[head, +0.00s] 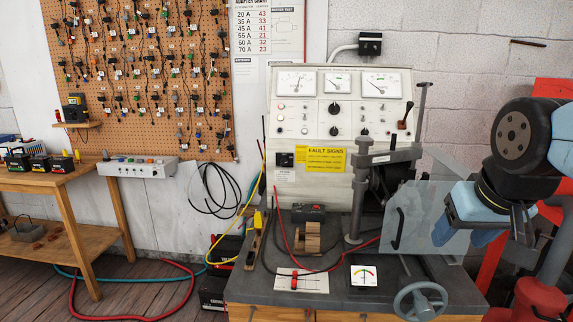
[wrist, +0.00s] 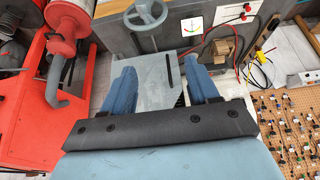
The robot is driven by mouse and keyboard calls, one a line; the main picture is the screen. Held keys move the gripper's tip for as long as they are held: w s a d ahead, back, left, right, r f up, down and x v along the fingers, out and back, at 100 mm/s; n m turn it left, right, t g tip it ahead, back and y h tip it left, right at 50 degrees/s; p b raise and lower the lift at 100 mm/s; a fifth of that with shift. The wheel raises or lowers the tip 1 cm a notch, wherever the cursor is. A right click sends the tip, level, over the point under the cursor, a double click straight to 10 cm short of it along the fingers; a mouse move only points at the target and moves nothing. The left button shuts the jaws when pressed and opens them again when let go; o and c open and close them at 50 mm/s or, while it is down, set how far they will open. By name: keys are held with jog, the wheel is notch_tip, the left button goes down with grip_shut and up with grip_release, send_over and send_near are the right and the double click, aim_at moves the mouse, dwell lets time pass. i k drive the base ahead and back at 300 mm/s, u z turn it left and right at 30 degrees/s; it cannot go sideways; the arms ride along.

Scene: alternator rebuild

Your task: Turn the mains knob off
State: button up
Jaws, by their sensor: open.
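The grey test bench panel (head: 300,190) stands upright against the wall in the head view, with gauges along its top. Two round black knobs, an upper one (head: 334,107) and a lower one (head: 334,131), sit mid-panel. A black square switch (head: 285,159) is at lower left, beside the yellow fault signs plate (head: 325,159). Its small label is unreadable, so I cannot tell for sure which of these is the mains knob. My gripper (head: 460,238) is open and empty, well right of the panel controls, near the clear shield. Both blue fingers show apart in the wrist view (wrist: 160,65).
The clear shield (head: 425,215) with a black handle stands at the bench's right. A handwheel (head: 420,300) is at the front, and a post with a clamp arm (head: 385,158) rises before the panel. Red machinery (wrist: 35,110) is left in the wrist view.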

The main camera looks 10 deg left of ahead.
aim_at(284, 162)
jog(key=u, duration=1.1)
jog(key=i, duration=0.1)
jog(key=z, duration=2.85)
jog(key=k, duration=1.35)
jog(key=u, duration=1.7)
jog(key=i, duration=0.55)
jog(key=u, duration=0.15)
